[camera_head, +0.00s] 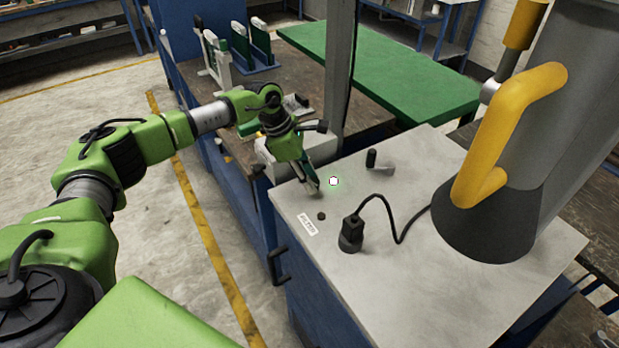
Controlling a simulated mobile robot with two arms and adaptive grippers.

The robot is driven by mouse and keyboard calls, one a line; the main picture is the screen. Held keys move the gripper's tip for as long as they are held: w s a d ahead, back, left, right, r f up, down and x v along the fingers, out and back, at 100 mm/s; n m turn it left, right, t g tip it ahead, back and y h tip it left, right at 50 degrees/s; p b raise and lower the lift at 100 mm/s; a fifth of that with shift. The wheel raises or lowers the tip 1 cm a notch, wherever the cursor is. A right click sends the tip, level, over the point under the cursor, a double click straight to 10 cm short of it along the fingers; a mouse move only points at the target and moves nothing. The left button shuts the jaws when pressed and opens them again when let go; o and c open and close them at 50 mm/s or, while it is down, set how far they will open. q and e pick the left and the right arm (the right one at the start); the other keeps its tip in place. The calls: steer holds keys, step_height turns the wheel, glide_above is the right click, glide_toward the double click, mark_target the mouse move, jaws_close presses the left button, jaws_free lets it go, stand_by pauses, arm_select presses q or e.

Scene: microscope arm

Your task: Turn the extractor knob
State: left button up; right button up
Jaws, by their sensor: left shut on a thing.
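The left gripper (313,190) hangs from the green arm, fingers pointing down, just over the left part of a light grey worktop (400,280). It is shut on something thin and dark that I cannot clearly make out. A small black knob (321,216) sits on the worktop beside a white label, a little nearer than the fingertips and apart from them. A black lever-like handle (372,158) stands further back. I cannot tell for certain which is the extractor knob. The right gripper is not in view.
A large grey hood (510,200) with a yellow handle (500,130) fills the right. A black plug (350,235) with a cable stands on the worktop. A grey post (339,80) rises behind the gripper. A green mat (400,80) lies behind. The worktop's front is clear.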

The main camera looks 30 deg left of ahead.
arm_select(q)
steer(key=n+t, duration=0.1)
steer(key=n, duration=0.2)
steer(key=shift+d+n+y+b, duration=0.1)
steer(key=shift+n+y+b, duration=0.2)
steer(key=shift+b, duration=0.1)
steer(key=n+t+y+b, duration=0.1)
steer(key=n+b, duration=0.1)
steer(key=n, duration=0.1)
steer(key=shift+d+f+n, duration=0.1)
steer(key=shift+n, duration=0.2)
steer(key=n+y+b, duration=0.1)
steer(key=n+b, duration=0.1)
steer(key=n+y+b, duration=0.1)
steer(key=n+b, duration=0.1)
steer(key=shift+d+t, duration=0.15)
steer(key=shift+t, duration=0.25)
steer(key=n+y+b, duration=0.1)
steer(key=n+b, duration=0.1)
steer(key=n, duration=0.1)
steer(key=shift+r+n+b, duration=0.2)
steer(key=shift+n+b, duration=0.35)
steer(key=shift+n, duration=0.15)
steer(key=shift+y, duration=0.3)
steer(key=o, duration=1.1)
steer(key=shift+s, duration=0.1)
